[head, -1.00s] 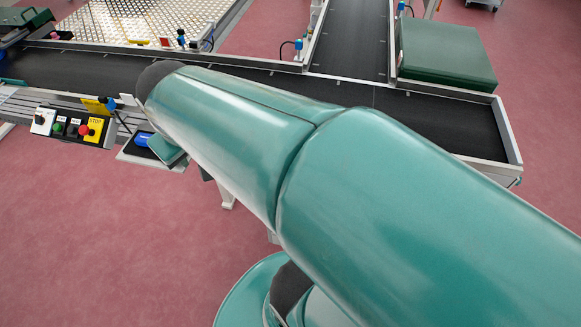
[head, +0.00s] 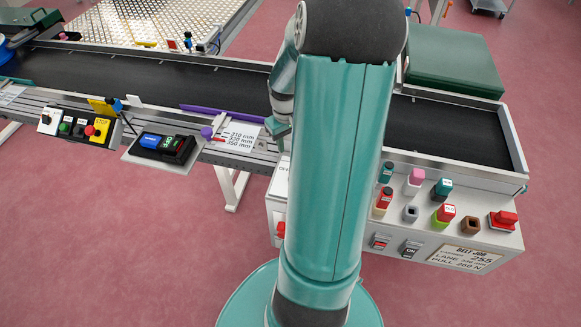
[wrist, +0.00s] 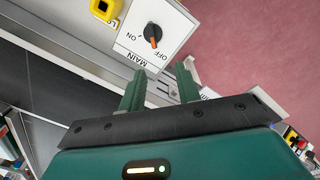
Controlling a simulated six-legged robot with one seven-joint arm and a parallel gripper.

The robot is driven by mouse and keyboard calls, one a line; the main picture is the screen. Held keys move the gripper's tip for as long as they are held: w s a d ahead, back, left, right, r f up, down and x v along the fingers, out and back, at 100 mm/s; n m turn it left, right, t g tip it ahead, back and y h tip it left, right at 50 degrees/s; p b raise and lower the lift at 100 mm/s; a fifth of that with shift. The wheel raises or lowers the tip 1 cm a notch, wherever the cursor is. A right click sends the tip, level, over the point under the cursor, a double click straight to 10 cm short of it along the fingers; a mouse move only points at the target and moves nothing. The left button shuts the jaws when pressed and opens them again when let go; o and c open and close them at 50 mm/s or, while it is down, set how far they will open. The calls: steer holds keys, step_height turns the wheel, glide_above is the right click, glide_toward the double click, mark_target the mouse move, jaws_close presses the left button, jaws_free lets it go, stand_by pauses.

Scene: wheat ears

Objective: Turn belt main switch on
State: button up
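The main switch (wrist: 152,33) is a black rotary knob with an orange mark on a white plate lettered MAIN, ON and OFF. In the wrist view its mark lies nearer OFF than ON. My gripper (wrist: 160,83) is open and empty, its two green fingers apart just short of the plate's MAIN edge, with the knob beyond the tips. In the head view my gripper (head: 279,132) hangs left of my raised arm, near the belt's front rail. I cannot tell in the head view which panel carries this switch; my arm hides part of that area.
A black belt (head: 150,73) runs across the back. A white cabinet (head: 470,222) with several coloured blocks and switches is right of my arm. Pink floor is free in front.

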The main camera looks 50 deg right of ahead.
steer(key=f, duration=0.5)
steer(key=s+d+f, duration=0.1)
steer(key=f, duration=0.5)
steer(key=d+f, duration=0.1)
steer(key=f, duration=0.4)
steer(key=shift+s+f, duration=0.15)
jaws_close()
